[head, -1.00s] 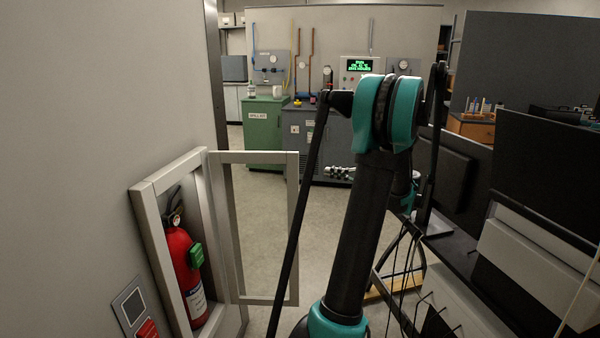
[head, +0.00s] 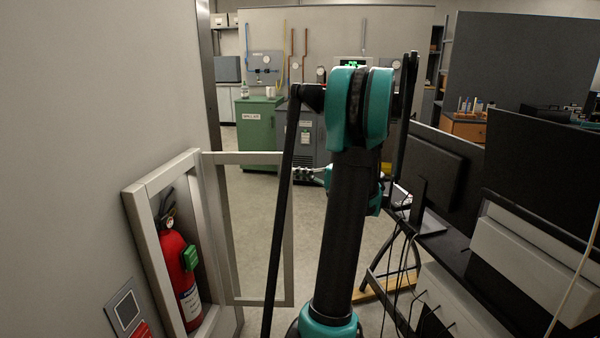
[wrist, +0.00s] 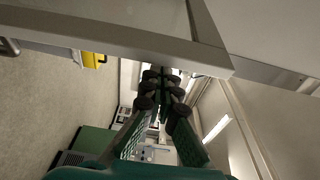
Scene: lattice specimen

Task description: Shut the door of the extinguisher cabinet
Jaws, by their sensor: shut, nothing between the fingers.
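The extinguisher cabinet (head: 137,208) is on the wall at the left of the head view, with a red extinguisher (head: 177,262) inside. Its framed door (head: 247,158) stands wide open, out from the cabinet's far side. In the wrist view the door frame (wrist: 110,40) crosses the top of the picture. My gripper (head: 300,174) is just right of the door's free edge in the head view, partly hidden by my arm. In the wrist view my gripper's fingers (wrist: 163,78) are together and empty, close to the frame's corner. I cannot tell whether they touch it.
A green cabinet (head: 257,125) and grey unit stand at the back. A desk with dark monitors (head: 440,165) lies along the right. Open floor (head: 255,215) shows beyond the door. A red sign (head: 143,330) and switch plate are on the left wall.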

